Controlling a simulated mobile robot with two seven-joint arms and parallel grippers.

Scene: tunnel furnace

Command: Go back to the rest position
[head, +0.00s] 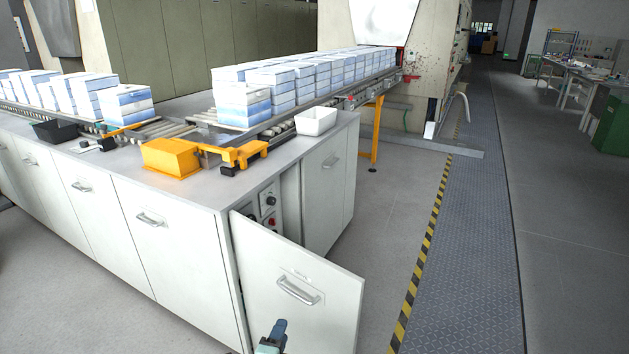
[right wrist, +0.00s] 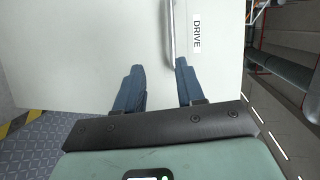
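My right gripper (head: 278,328) shows at the bottom of the head view, just below and left of the handle (head: 298,292) on an open cabinet door (head: 335,312). In the right wrist view its two blue fingers (right wrist: 158,68) are apart with nothing between them. The bar handle (right wrist: 171,32) lies ahead of the fingertips, nearer the right finger, beside a label reading DRIVE. The head view shows a gap between gripper and handle; the wrist view does not settle how far apart they are in depth. My left gripper is in neither view.
The door swings out from the end of a white cabinet counter (head: 170,192), with knobs in the opening (head: 270,205). A conveyor with blue-white stacks (head: 242,98) and a yellow fixture (head: 172,157) is above.

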